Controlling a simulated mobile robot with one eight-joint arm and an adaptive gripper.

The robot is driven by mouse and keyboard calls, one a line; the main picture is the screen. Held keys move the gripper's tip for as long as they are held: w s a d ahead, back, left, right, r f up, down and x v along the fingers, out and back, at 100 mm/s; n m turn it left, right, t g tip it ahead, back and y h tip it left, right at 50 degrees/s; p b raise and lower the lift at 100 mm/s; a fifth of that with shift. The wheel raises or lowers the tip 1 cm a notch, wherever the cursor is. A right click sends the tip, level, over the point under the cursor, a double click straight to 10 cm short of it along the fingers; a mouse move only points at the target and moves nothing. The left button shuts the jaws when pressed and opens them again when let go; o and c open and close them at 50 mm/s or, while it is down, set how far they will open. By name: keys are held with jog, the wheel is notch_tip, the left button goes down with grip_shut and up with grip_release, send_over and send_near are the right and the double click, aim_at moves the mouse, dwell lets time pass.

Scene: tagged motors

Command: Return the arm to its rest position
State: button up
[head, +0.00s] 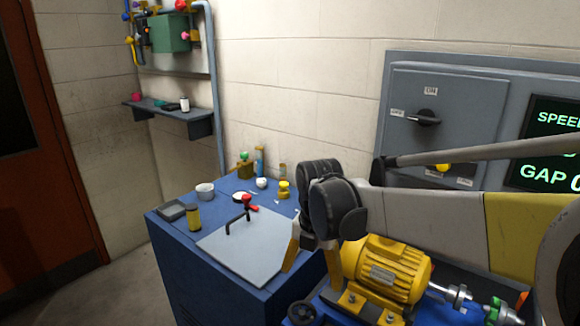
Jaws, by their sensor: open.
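My arm reaches in from the right, and its wrist is bent down over the right part of the blue bench. My gripper (312,259) points downward, open, at the right edge of the grey plate (239,264) and just left of the yellow motor (388,268). Nothing shows between its fingers.
A black and red clamp (245,210) stands on the plate. A grey switch panel (450,110) and dark display (545,145) are on the wall behind my arm. Floor is open at left.

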jog(key=s+d+r+m+t, duration=0.1)
jog(key=s+d+m+t, duration=0.2)
jog(key=m, duration=1.2)
jog(key=s+d+r+m+t, duration=0.1)
jog(key=s+d+m+t, duration=0.2)
jog(key=s+d+m, duration=0.7)
jog(key=shift+s+d+r+m, duration=0.3)
jog(key=shift+s+m, duration=1.7)
jog(key=shift+m, duration=0.8)
